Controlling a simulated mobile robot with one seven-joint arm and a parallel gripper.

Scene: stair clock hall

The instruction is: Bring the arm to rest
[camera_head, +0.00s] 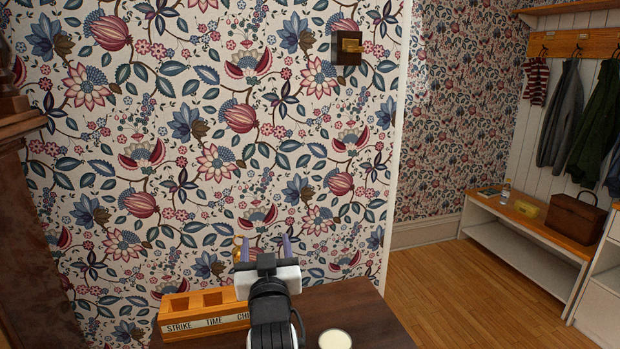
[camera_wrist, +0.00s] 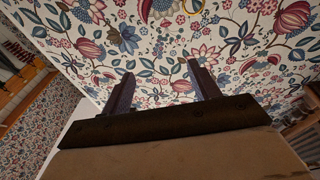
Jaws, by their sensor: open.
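My gripper (camera_head: 266,246) is raised above the dark wooden table top (camera_head: 375,312) in the head view, pointing toward the patterned wall. In the wrist view, the two dark fingers of my gripper (camera_wrist: 161,88) stand apart with only wallpaper showing between them. It is open and holds nothing. The view from the head looks along my arm, so part of the table behind it is hidden.
A wooden holder (camera_head: 190,318) labelled "STRIKE", "TIME" and a partly hidden word stands left of my arm. A pale round thing (camera_head: 335,339) is right of it. A brass switch (camera_head: 349,46) is on the wall.

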